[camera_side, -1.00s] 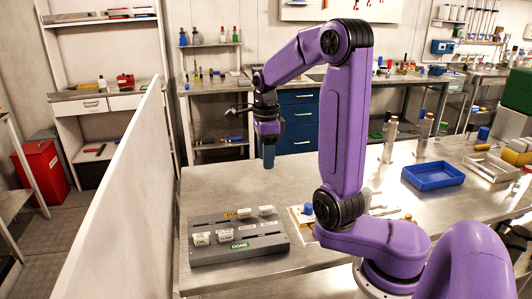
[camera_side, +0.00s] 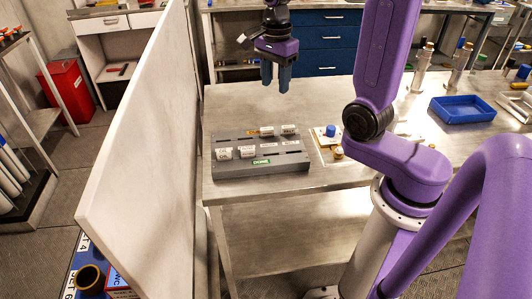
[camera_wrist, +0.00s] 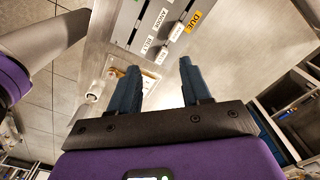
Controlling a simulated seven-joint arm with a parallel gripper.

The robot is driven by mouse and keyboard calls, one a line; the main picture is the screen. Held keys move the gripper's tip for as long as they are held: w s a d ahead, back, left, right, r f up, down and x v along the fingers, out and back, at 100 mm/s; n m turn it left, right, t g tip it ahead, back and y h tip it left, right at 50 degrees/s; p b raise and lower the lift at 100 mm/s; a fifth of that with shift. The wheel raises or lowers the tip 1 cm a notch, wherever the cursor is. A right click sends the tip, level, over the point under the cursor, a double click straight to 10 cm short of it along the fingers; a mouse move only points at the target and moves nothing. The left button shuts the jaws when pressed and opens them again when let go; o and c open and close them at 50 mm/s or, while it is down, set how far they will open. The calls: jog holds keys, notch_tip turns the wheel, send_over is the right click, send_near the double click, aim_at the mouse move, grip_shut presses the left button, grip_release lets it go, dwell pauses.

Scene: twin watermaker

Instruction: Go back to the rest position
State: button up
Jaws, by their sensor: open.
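My gripper (camera_side: 276,76) hangs above the metal table (camera_side: 330,95), over its far part behind the grey rack. Its two blue-grey fingers point down, apart, with nothing between them. In the wrist view my gripper (camera_wrist: 157,85) is also open and empty. The grey rack (camera_side: 285,166) sits on the table near its left edge, below and in front of the gripper. It bears several white labelled pieces and a green DONE label (camera_side: 261,162). In the wrist view the rack (camera_wrist: 126,25) shows at the top with a yellow DUE label (camera_wrist: 194,21).
A small board with a blue knob (camera_side: 330,131) lies right of the rack. A blue tray (camera_side: 462,109) and metal cylinders (camera_side: 422,66) stand further right. A tall white partition (camera_side: 150,130) runs along the table's left side. The tabletop behind the rack is clear.

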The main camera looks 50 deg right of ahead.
jog(key=s+a+f+n, duration=0.1)
jog(key=s+a+n, duration=0.75)
jog(key=n, duration=0.75)
jog(key=s+a+f+n, duration=0.1)
jog(key=s+f+n, duration=0.1)
jog(key=s+n, duration=1.1)
jog(key=n, duration=0.2)
jog(key=shift+s+a+n, duration=0.3)
jog(key=shift+a, duration=0.1)
